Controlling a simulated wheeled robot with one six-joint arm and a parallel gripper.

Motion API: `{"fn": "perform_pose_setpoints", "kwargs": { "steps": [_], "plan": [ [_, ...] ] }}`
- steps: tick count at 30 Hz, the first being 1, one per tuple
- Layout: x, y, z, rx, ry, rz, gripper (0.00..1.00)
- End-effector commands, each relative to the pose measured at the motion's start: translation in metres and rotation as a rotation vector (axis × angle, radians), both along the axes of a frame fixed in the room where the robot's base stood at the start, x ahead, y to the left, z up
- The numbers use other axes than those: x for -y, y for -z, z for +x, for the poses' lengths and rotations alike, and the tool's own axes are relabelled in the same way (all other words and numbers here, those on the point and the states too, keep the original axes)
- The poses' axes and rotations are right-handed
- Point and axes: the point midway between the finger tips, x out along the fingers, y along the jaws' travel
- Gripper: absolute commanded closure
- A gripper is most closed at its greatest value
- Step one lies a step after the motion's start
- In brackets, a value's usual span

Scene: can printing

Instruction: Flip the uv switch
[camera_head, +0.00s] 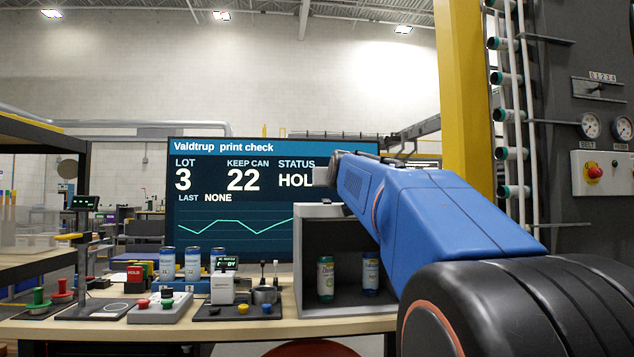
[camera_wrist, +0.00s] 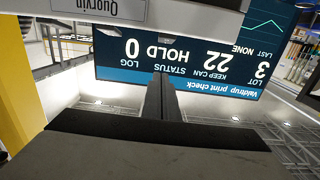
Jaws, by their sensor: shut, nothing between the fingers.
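No part is legibly marked as the uv switch, so I cannot tell which one it is. Small upright levers (camera_head: 263,273) stand on a dark round-based unit on the bench. A grey button box (camera_head: 160,309) with red and green buttons is to their left. My gripper (camera_head: 322,176) is raised in front of the screen, high above the bench and apart from these controls. In the wrist view my gripper (camera_wrist: 160,90) is shut and empty, with the upside-down screen beyond it.
A large print check screen (camera_head: 235,225) stands behind the bench (camera_head: 345,326). Several cans (camera_head: 167,263) stand at left. A machine panel (camera_head: 605,172) with a red knob is at right.

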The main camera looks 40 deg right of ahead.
Motion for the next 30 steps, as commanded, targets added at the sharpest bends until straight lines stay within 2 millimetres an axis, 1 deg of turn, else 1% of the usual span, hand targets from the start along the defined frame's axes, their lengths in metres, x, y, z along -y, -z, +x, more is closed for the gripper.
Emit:
{"fn": "perform_pose_setpoints", "kwargs": {
  "steps": [1,6,10,16,21,30],
  "plan": [
    [0.004,0.001,0.007,-0.001,0.000,0.001,1.00],
    [0.015,0.001,0.024,-0.001,0.000,0.001,1.00],
    [0.016,0.017,0.026,-0.002,-0.001,0.001,1.00],
    [0.018,0.034,0.029,0.000,-0.001,0.000,1.00],
    [0.018,0.039,0.030,0.001,0.000,-0.001,1.00],
    [0.018,0.039,0.030,0.001,0.000,-0.001,1.00]
  ]
}}
